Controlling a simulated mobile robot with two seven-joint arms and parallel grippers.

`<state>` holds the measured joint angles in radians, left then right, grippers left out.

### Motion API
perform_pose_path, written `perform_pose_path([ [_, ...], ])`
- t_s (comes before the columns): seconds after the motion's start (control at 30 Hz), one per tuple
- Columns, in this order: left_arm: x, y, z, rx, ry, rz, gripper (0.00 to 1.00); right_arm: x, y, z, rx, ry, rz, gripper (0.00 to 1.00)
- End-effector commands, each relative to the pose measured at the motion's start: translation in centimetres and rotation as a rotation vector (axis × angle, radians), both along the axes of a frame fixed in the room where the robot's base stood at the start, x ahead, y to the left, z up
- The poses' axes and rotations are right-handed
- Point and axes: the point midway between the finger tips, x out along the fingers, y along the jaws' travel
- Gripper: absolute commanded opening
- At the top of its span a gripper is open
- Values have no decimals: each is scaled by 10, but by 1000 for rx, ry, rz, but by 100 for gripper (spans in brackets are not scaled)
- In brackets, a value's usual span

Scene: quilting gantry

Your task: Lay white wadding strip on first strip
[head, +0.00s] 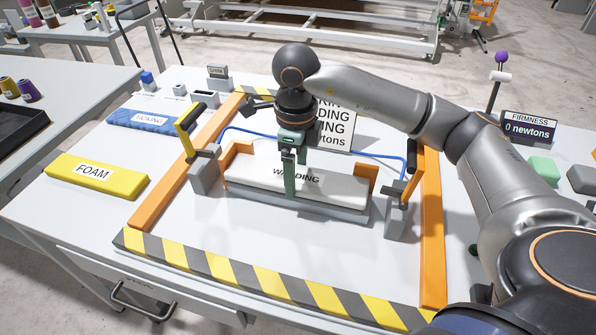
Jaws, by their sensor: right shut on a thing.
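The white wadding strip (325,184), lettered WADDING, lies level in the middle of the orange-railed frame, between orange corner guides (237,160). A grey layer (290,205) shows along its front edge beneath it; I cannot tell whether this is the first strip or the bed, or whether the two touch. My right gripper (289,183) points down at the middle of the wadding strip, shut on it, its green fingers hiding part of the lettering. My left gripper is not in view.
Upright clamps with yellow (187,120) and orange (413,186) arms flank the bed. A blue ticking strip (155,118) and yellow foam strip (97,177) lie to the left. The firmness display (528,127) reads 0 newtons. A striped edge (270,282) runs along the front.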

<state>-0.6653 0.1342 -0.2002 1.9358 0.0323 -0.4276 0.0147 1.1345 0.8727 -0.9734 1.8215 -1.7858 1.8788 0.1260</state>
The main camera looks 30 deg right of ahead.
Motion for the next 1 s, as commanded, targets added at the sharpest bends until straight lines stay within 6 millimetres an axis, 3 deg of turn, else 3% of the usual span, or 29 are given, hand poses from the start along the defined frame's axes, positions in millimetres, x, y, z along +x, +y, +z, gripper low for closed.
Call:
perform_pose_path([
  [0.33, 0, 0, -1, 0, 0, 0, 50, 3, 0, 0, 0, -1, 2, 34],
  [0.37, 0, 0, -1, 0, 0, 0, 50, 3, 0, 0, 0, -1, 1, 88],
  [0.47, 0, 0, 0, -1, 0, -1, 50, 3, 0, 0, 0, -1, 1, 99],
  [0.77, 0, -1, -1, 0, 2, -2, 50, 3, 0, 0, 0, 0, 1, 100],
  [1.0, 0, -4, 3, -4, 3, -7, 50, 4, 0, 38, 2, -6, 0, 100],
])
